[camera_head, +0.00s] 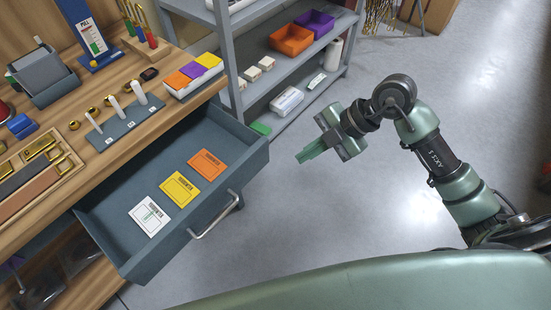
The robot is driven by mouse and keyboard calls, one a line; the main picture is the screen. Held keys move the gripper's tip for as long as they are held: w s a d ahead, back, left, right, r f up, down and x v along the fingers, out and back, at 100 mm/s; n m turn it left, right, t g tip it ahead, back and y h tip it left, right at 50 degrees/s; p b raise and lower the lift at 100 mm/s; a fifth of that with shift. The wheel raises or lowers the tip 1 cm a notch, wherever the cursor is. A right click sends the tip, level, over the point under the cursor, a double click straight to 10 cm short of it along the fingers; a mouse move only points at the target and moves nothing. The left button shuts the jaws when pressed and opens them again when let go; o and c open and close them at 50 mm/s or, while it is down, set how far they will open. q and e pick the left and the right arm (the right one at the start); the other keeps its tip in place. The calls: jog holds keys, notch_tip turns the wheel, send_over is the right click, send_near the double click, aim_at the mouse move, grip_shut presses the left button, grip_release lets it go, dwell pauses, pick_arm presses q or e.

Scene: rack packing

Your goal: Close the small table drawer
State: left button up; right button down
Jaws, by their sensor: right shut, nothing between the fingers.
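The small table drawer (262,160) is blue-grey and stands pulled out from under the wooden table (112,143). A metal bar handle (214,216) is on its front face. Inside lie a white card (150,220), a yellow card (180,190) and an orange card (207,165). My right gripper (300,157) is shut and empty, in the air to the right of the drawer's front corner. It is apart from the drawer and the handle. My left gripper is not in view.
A grey shelf rack (226,70) with orange and purple bins stands behind the drawer. The grey floor (290,225) in front of the drawer is clear.

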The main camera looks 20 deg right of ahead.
send_near(256, 171)
notch_tip(256, 171, down, 3)
jog(key=s, duration=0.3)
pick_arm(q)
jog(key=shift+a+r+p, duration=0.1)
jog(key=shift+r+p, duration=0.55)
pick_arm(e)
jog(key=shift+w+a+f, duration=0.25)
jog(key=shift+w+a, duration=0.4)
jog(key=shift+w, duration=0.25)
jog(key=shift+w+a+f, duration=0.2)
jog(key=shift+w+a, duration=0.5)
jog(key=shift+w, duration=0.25)
